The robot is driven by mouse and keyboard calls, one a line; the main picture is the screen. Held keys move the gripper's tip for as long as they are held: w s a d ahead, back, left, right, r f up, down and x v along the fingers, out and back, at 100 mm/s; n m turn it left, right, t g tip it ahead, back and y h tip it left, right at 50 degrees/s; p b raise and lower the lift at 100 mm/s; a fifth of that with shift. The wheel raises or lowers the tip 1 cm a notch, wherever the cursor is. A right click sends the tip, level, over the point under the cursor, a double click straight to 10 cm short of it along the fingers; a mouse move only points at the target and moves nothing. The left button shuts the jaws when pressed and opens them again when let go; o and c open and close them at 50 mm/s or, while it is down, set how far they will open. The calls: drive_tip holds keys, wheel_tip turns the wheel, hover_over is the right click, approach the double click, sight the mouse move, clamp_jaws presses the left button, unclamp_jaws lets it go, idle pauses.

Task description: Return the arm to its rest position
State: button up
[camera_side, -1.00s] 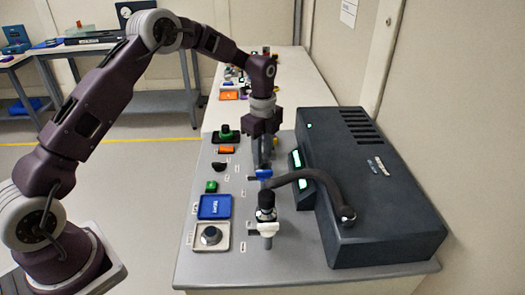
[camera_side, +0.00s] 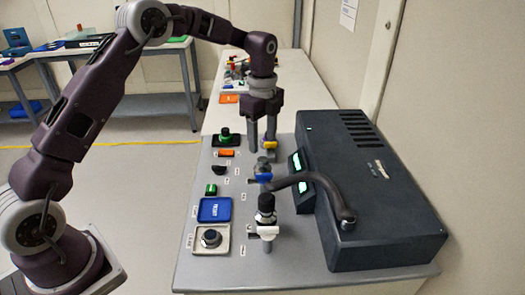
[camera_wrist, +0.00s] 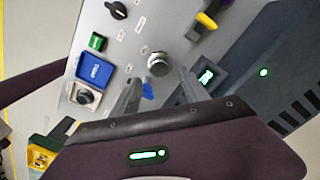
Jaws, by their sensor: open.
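My gripper (camera_side: 262,147) is open and empty above the grey panel (camera_side: 225,268), its two fingers pointing down and apart. Below the fingers in the side view are a yellow handle (camera_side: 269,145), a grey round knob (camera_side: 265,163) and a blue handle (camera_side: 263,178). In the wrist view the fingers (camera_wrist: 160,84) flank the grey knob (camera_wrist: 159,64), with the blue handle (camera_wrist: 148,90) between them. The yellow handle (camera_wrist: 207,20) lies beyond them, up and right. Nothing is held. I cannot tell the exact gap between the fingertips and the yellow handle.
A black-topped fitting (camera_side: 266,208) stands upright in front. Left are buttons, a black knob (camera_side: 219,170) and a blue cover (camera_side: 215,209). The space above is clear.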

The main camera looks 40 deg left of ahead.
drive_tip(key=s+d+r+n+t, duration=0.3)
drive_tip(key=s+r+n, duration=0.5)
drive_tip(key=s+r, duration=0.75)
drive_tip(key=s+d+n+t, duration=0.1)
drive_tip(key=s+n+t, duration=0.1)
drive_tip(key=s+n, duration=0.8)
drive_tip(key=s+f, duration=0.1)
drive_tip(key=s, duration=0.8)
drive_tip(key=shift+s+t, duration=0.3)
drive_tip(key=shift+s, duration=0.05)
drive_tip(key=shift+r, duration=0.1)
